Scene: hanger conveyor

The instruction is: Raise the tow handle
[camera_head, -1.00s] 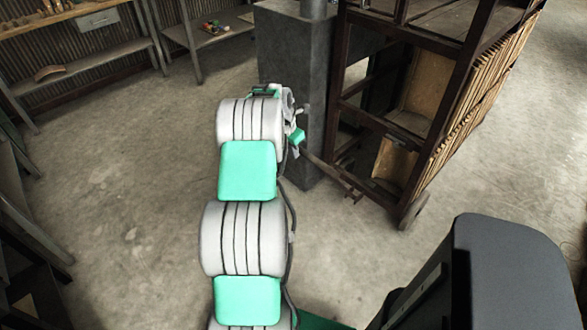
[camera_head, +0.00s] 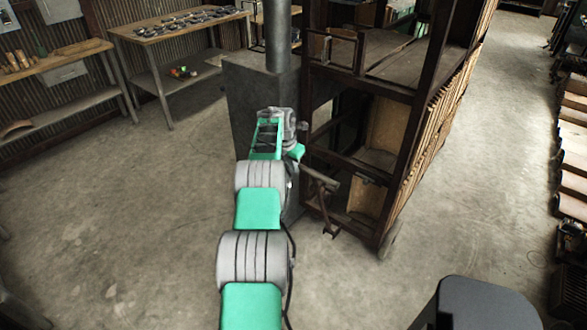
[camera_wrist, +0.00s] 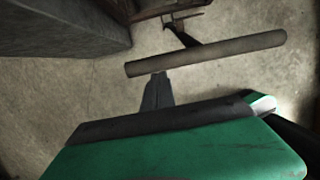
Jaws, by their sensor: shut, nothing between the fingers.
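The tow handle (camera_head: 320,180) is a dark metal T-bar at the front of the cart. Its shaft stands steeply above a forked mount low on the cart. In the wrist view its round crossbar (camera_wrist: 205,53) runs across the upper middle, with the dark shaft behind it. My gripper (camera_wrist: 158,78) is shut and empty, its dark fingertips just under the crossbar in the picture. I cannot tell whether they touch it. In the head view my gripper (camera_head: 298,152) is just up and left of the handle, and its fingertips are unclear.
The tall wooden cart (camera_head: 400,150) stands right of my arm. Workbenches (camera_head: 165,45) line the back left wall. Concrete floor (camera_head: 120,220) is open on the left.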

